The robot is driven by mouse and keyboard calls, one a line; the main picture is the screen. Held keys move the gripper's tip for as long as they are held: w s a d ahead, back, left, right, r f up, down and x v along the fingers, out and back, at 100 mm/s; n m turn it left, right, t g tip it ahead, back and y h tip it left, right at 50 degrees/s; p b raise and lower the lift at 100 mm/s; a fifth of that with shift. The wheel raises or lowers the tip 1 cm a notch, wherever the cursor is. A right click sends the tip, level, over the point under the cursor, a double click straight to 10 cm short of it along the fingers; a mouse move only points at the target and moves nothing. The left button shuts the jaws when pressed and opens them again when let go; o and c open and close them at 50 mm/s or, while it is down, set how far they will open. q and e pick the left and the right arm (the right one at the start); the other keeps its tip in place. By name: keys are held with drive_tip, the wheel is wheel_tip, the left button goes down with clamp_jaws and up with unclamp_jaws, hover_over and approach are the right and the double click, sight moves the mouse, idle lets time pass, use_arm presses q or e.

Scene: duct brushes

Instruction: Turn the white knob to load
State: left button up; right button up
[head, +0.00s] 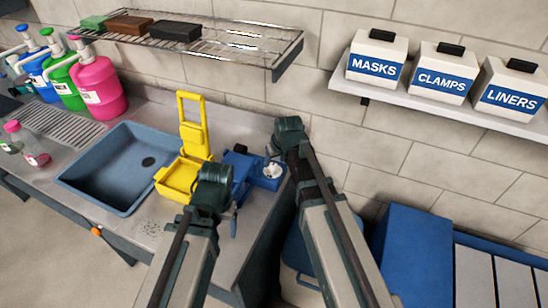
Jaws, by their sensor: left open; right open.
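The white knob (273,171) sits on top of a blue device (266,183) at the right end of the counter. My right gripper (283,148) is just above and beside the knob, close to it; I cannot tell whether it touches. It is open, with its fingers mostly hidden by my own wrist. My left gripper (215,178) is open and lower left of the knob, in front of the device. It covers part of the device's left side. Any marking by the knob is too small to read.
A yellow box with a raised lid (180,176) stands left of the device, beside a blue sink (122,168). Pump bottles (97,82) stand at the left. A wire shelf (190,38) and a shelf of labelled boxes (440,103) hang on the wall. A blue bin (415,255) is lower right.

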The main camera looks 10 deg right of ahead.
use_arm(q)
wheel_tip(320, 180, up, 8)
drive_tip(key=p, duration=0.7)
drive_tip(key=shift+r, duration=0.25)
use_arm(e)
drive_tip(key=v, duration=0.9)
use_arm(q)
wheel_tip(320, 180, down, 6)
drive_tip(key=b, duration=0.6)
drive_tip(key=shift+f, duration=0.15)
use_arm(e)
drive_tip(key=s+a+f+g+h, duration=0.1)
drive_tip(key=s+a+f, duration=0.3)
drive_tip(key=s, duration=0.5)
drive_tip(key=s+a+f+n+g+h, duration=0.1)
drive_tip(key=s+a+f+g, duration=0.2)
drive_tip(key=s, duration=0.6)
drive_tip(key=shift+s+a+f+g, duration=0.15)
drive_tip(key=shift+a+f+g, duration=0.25)
drive_tip(key=shift+a, duration=0.5)
